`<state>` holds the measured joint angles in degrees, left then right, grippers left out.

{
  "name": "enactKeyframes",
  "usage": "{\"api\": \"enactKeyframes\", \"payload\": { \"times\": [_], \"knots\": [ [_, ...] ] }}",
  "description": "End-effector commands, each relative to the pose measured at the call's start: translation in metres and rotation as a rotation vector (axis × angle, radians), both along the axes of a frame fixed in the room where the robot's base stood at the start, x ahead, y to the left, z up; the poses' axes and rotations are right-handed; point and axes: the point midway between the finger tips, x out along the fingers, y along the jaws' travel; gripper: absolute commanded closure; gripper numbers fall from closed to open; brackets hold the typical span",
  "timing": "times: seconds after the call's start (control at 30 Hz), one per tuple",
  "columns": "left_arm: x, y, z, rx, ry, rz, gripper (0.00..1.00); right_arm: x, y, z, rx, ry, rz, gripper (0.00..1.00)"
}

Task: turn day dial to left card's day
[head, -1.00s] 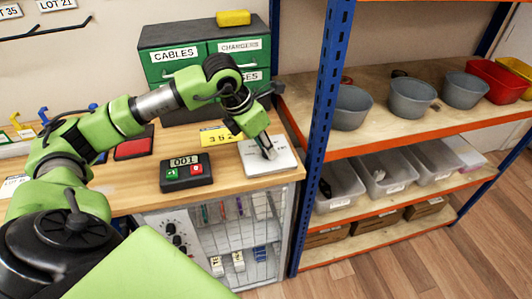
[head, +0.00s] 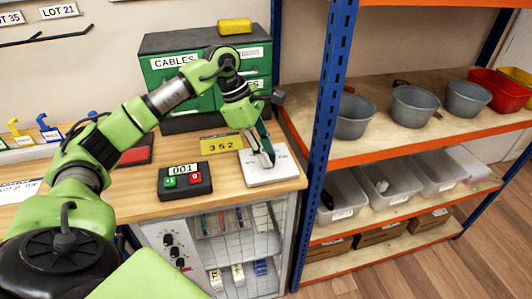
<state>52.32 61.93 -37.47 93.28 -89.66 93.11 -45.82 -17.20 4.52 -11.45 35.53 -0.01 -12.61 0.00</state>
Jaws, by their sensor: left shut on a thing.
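A white square plate (head: 285,176) with small dark marks lies on the right end of the wooden bench; it looks like the day dial. My left gripper (head: 266,159) points down over its middle and is shut on a small part there, likely the dial's knob or pointer, which the fingers mostly hide. I cannot read which day it points to. A white card (head: 20,189) lies at the bench's left edge; its small print seems to end in "TUE". My right gripper is not in view.
A black counter box (head: 184,181) reading 001, with green and red buttons, sits left of the plate. A yellow 352 sign (head: 221,144) stands behind. Green drawers (head: 165,80) stand at the back. A blue rack post (head: 322,140) rises just right of the bench.

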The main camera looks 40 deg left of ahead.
Motion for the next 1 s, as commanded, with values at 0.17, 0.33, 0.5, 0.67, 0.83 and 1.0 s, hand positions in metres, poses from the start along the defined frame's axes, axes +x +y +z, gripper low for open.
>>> {"api": "enactKeyframes", "payload": {
  "times": [0.17, 0.33, 0.5, 0.67, 0.83, 1.0],
  "knots": [
    [0.0016, 0.0007, 0.0018, -0.001, -0.005, -0.062, 0.99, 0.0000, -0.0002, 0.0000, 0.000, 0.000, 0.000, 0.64],
    [0.0019, 0.0007, 0.0015, 0.000, -0.005, -0.091, 0.99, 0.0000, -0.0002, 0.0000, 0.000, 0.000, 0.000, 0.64],
    [0.0019, 0.0008, 0.0015, 0.001, -0.005, -0.100, 0.99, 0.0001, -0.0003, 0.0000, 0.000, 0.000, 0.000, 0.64],
    [0.0019, 0.0008, 0.0015, 0.001, -0.006, -0.099, 0.99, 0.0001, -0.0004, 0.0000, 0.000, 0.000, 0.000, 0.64],
    [0.0018, 0.0008, 0.0016, 0.001, -0.005, -0.099, 0.62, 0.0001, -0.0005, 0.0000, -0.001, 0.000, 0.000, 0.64],
    [0.0014, 0.0007, 0.0009, 0.001, -0.003, -0.098, 0.61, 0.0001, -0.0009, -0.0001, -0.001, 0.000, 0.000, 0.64]
  ]
}}
